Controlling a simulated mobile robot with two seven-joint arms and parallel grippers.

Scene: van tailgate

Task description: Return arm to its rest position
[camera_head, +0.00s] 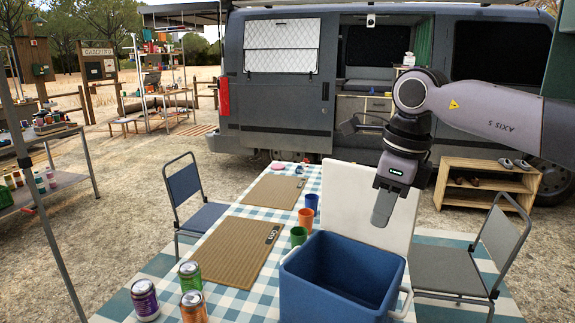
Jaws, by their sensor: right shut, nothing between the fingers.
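My right arm comes in from the right edge. My right gripper (383,208) points down in front of the white cooler lid (349,203), above the blue cooler (325,300). Its fingers are shut with nothing between them, and it looks apart from the cooler. The cooler stands open at the near end of the table, and its inside looks empty as far as I can see. My left gripper is not in the picture.
The table with a checked cloth (262,277) holds several cans, cups and two woven mats (236,251). A blue chair (190,195) stands left and a grey chair (470,260) right. A van (270,110) and a wooden shoe rack (485,183) are behind.

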